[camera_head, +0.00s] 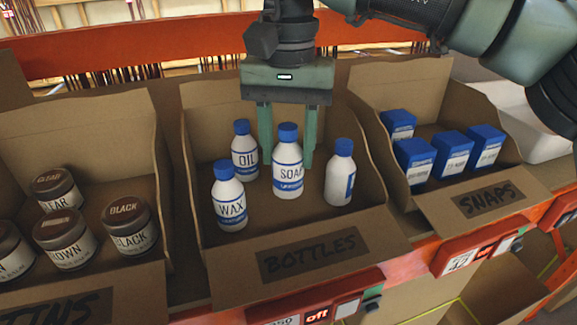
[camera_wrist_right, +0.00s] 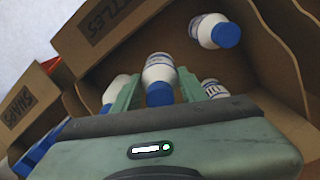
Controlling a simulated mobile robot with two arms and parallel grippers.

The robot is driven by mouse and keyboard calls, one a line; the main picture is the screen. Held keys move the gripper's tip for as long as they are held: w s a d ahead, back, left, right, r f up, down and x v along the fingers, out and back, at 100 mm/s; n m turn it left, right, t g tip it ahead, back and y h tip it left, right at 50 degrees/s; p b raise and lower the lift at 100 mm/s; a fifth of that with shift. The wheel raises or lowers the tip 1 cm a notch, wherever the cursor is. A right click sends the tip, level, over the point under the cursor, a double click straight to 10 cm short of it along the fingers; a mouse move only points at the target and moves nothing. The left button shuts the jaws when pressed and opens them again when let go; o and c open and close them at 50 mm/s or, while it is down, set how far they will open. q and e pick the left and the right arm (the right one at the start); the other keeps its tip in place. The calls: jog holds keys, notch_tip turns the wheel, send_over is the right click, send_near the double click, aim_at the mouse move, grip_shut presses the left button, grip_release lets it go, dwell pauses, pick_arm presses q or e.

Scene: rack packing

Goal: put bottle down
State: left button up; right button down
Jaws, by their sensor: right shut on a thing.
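My right gripper (camera_head: 287,157) points down into the cardboard bin marked BOTTLES (camera_head: 345,228). It is shut on the white SOAP bottle (camera_head: 288,178) with a blue cap, which is upright between the fingers. This bottle also shows between the fingers in the right wrist view (camera_wrist_right: 158,72). Whether its base touches the bin floor I cannot tell. The WAX bottle (camera_head: 229,205) stands at front left, the OIL bottle (camera_head: 244,160) behind at left, and another white bottle (camera_head: 339,180) at right, its label turned aside. My left gripper is not in view.
The left bin holds several brown-lidded tins (camera_head: 128,225). The right bin, marked SNAPS (camera_head: 488,199), holds several blue boxes (camera_head: 453,150). Cardboard walls separate the bins. An orange shelf edge (camera_head: 420,262) runs along the front. Bare bin floor shows between the WAX and right-hand bottles.

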aim_at(287, 170)
notch_tip(287, 170, down, 4)
jog(key=shift+r+p, duration=0.25)
jog(key=shift+p, duration=0.4)
jog(key=shift+f, duration=0.25)
jog(key=shift+f, duration=0.2)
jog(key=c, duration=0.8)
grip_release()
jog(key=shift+r, duration=0.15)
